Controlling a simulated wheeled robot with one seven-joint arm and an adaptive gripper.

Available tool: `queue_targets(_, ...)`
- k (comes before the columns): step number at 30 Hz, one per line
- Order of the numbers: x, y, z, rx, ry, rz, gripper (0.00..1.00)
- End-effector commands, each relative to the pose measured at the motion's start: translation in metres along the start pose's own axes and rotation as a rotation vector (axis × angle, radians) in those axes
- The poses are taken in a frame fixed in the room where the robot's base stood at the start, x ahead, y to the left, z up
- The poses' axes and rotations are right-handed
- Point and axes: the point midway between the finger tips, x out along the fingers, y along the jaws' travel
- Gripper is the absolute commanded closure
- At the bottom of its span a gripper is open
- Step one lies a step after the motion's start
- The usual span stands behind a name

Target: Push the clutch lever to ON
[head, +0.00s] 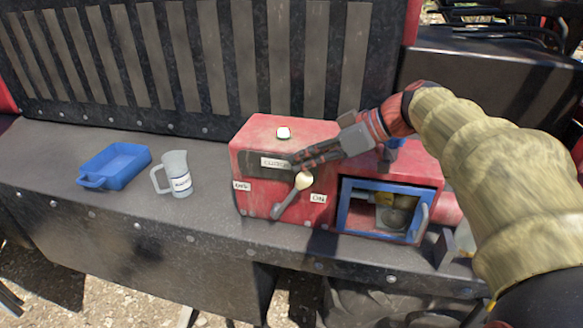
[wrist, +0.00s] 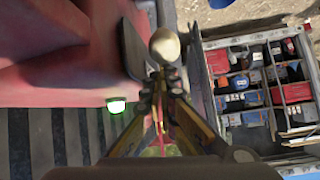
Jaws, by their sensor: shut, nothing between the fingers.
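The clutch lever (head: 290,196) is a grey arm with a cream knob (head: 304,181) on the front of a red machine box (head: 258,140). It leans up and to the right. The OFF label (head: 242,185) is on its left and the ON label (head: 318,198) on its right, nearer the knob. My gripper (head: 297,163) is shut and empty, its tips just above the knob. In the wrist view the knob (wrist: 165,45) is directly beyond my fingertips (wrist: 163,85); I cannot tell whether they touch. My fingers partly cover the CLUTCH label (head: 273,162).
A lit white-green button (head: 283,133) is on top of the box. A blue-framed window door (head: 345,208) is on the right. A blue tray (head: 118,166) and a clear jug (head: 177,175) stand on the ledge at left. A crate of goods (wrist: 206,85) shows in the wrist view.

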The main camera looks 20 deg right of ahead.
Motion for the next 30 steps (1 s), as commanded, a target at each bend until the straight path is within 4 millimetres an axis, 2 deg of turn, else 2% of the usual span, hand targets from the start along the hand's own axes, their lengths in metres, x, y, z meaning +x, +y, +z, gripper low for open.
queue_targets(7,-0.005,0.002,0.008,0.000,-0.002,0.001,1.00)
queue_targets(23,-0.005,0.003,0.013,0.004,-0.008,-0.002,1.00)
queue_targets(30,-0.001,0.002,0.000,0.001,-0.008,-0.002,1.00)
